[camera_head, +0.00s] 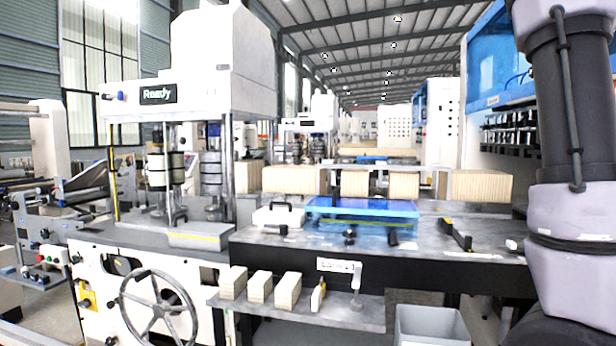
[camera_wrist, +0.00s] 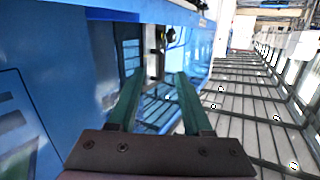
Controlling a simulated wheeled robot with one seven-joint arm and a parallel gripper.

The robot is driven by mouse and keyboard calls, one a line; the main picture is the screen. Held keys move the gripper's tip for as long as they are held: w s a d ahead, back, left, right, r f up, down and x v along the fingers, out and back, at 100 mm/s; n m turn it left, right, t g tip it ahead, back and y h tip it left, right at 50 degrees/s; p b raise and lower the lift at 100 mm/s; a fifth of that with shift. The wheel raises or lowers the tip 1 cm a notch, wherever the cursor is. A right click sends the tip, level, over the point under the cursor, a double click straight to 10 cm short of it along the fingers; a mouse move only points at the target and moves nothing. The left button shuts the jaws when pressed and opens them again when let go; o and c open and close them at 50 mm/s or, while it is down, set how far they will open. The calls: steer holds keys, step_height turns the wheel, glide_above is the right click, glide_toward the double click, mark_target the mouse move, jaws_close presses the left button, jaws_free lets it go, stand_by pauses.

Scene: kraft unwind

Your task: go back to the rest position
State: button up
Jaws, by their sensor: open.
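In the wrist view my gripper (camera_wrist: 158,100) shows two green fingers standing apart, with nothing between them. Behind the fingers are blue machine panels (camera_wrist: 60,60) and, to the right, the hall's roof beams. In the head view part of my arm stands large along the right edge; the gripper itself is outside that picture.
A grey bench (camera_head: 380,240) holds a blue tray (camera_head: 362,208) and a white case (camera_head: 278,214). Several wooden blocks (camera_head: 259,286) lie on a lower front shelf near a handwheel (camera_head: 158,308). A grey bin (camera_head: 432,325) stands below. A blue machine (camera_head: 500,60) rises at right.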

steer(key=s+a+f+g+y, duration=0.1)
steer(key=s+a+f+y, duration=0.25)
steer(key=f, duration=0.55)
steer(key=s+a+f+y, duration=0.2)
steer(key=a+f+y, duration=0.25)
steer(key=f, duration=0.55)
steer(key=s+a+f+n+g+y, duration=0.1)
steer(key=s+a+f+n+y, duration=0.1)
steer(key=s+a+f, duration=0.4)
steer(key=s+a+f+n+g+y, duration=0.1)
steer(key=s+a+f, duration=0.6)
steer(key=a, duration=0.8)
steer(key=s+a+f+n+g+y, duration=0.1)
steer(key=s+a+f+n+y, duration=0.1)
steer(key=s+a+f, duration=0.4)
steer(key=s+a, duration=0.4)
steer(key=a, duration=0.1)
steer(key=shift+s+f+n+y, duration=0.15)
steer(key=shift+f+n+y, duration=0.15)
steer(key=shift+f+n, duration=0.1)
